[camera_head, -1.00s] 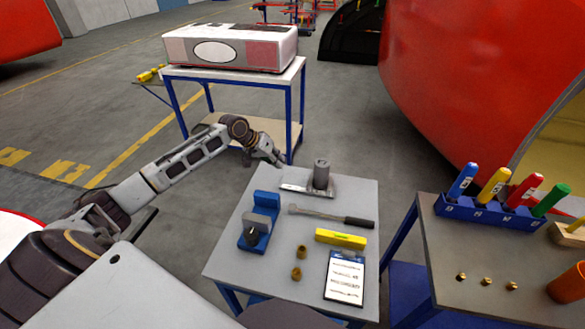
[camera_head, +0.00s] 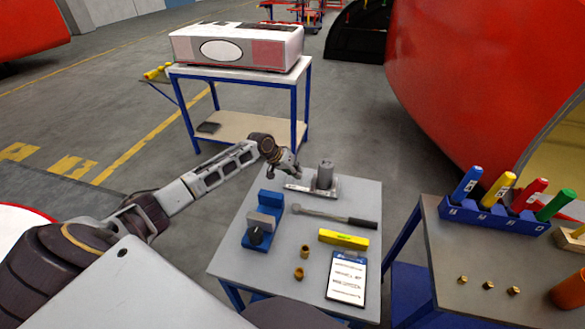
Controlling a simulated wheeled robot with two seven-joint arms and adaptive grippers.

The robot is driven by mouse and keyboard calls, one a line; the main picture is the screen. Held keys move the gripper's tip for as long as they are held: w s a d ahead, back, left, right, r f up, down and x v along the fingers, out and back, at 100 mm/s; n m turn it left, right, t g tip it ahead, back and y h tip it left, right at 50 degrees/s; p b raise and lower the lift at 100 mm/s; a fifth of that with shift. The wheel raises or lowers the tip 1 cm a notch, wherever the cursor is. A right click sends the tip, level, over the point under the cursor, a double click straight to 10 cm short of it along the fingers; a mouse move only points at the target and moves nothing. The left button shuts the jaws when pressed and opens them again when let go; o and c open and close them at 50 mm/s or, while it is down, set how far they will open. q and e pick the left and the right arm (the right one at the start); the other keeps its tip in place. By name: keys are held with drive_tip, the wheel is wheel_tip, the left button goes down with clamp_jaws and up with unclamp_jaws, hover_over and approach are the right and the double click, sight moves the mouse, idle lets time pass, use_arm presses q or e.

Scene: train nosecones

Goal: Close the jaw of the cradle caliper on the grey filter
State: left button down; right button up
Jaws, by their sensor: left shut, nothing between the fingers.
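The grey filter (camera_head: 325,174) is an upright grey cylinder at the back of the small grey table. It stands on the cradle caliper (camera_head: 299,188), a flat silvery piece with a plate reaching out to the left. How far its jaw is from the filter is too small to tell. My left gripper (camera_head: 297,174) is shut and empty, just left of the filter and close above the caliper's left end. I cannot tell whether it touches the caliper. My right gripper is not in view.
The table (camera_head: 225,262) also holds a blue fixture (camera_head: 263,242), a long-handled tool (camera_head: 345,220), a yellow block (camera_head: 343,239), two brass fittings (camera_head: 304,252) and a white card (camera_head: 346,279). A second table (camera_head: 440,262) with coloured tools stands at right.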

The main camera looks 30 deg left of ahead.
sight(314, 182)
use_arm(q)
drive_tip(key=d, duration=0.1)
drive_tip(key=d+p, duration=0.1)
drive_tip(key=d, duration=0.1)
drive_tip(key=shift+w+r, duration=0.1)
drive_tip(key=shift+w, duration=0.3)
drive_tip(key=shift+w+d, duration=0.1)
drive_tip(key=shift+d, duration=0.35)
